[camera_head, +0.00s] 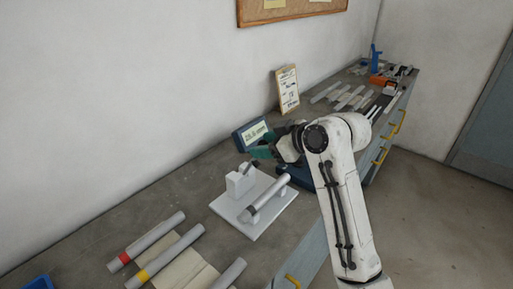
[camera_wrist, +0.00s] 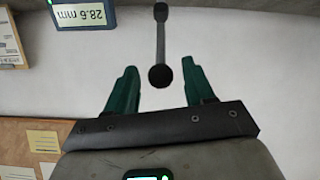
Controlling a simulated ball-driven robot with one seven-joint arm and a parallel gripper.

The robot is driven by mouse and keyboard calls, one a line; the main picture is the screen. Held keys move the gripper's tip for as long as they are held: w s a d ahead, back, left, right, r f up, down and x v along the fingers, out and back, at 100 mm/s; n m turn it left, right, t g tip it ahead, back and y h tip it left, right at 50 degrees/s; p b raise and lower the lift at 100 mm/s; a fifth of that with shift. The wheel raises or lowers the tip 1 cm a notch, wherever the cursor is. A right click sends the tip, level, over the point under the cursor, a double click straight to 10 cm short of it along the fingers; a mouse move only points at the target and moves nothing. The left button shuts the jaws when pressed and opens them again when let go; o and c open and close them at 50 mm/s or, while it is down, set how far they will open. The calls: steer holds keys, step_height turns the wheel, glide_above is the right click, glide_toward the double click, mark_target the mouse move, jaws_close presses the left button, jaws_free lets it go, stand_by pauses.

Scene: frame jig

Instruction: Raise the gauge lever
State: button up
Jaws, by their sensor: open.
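The gauge lever (camera_wrist: 160,40) shows in the wrist view as a grey bar with a dark round knob. The knob lies between the two green fingers of my gripper (camera_wrist: 159,68), with a visible gap on each side. My gripper is open and empty. In the head view my gripper (camera_head: 263,153) is just above and beside the white gauge block (camera_head: 240,181); a short dark piece near the block's top looks like the lever, partly hidden. The gauge display (camera_head: 254,134) stands behind; it reads 28.6 mm, upside down in the wrist view (camera_wrist: 83,14).
A white base plate (camera_head: 232,213) carries the block and a grey tube (camera_head: 268,198). Loose tubes with red and yellow bands (camera_head: 150,240) lie on the bench at the front left. A clipboard (camera_head: 288,90) leans on the wall; more parts lie at the far end.

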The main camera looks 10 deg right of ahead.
steer(key=v, duration=0.6)
steer(key=shift+b, duration=0.4)
steer(key=shift+s, duration=0.1)
steer(key=shift+c, duration=0.3)
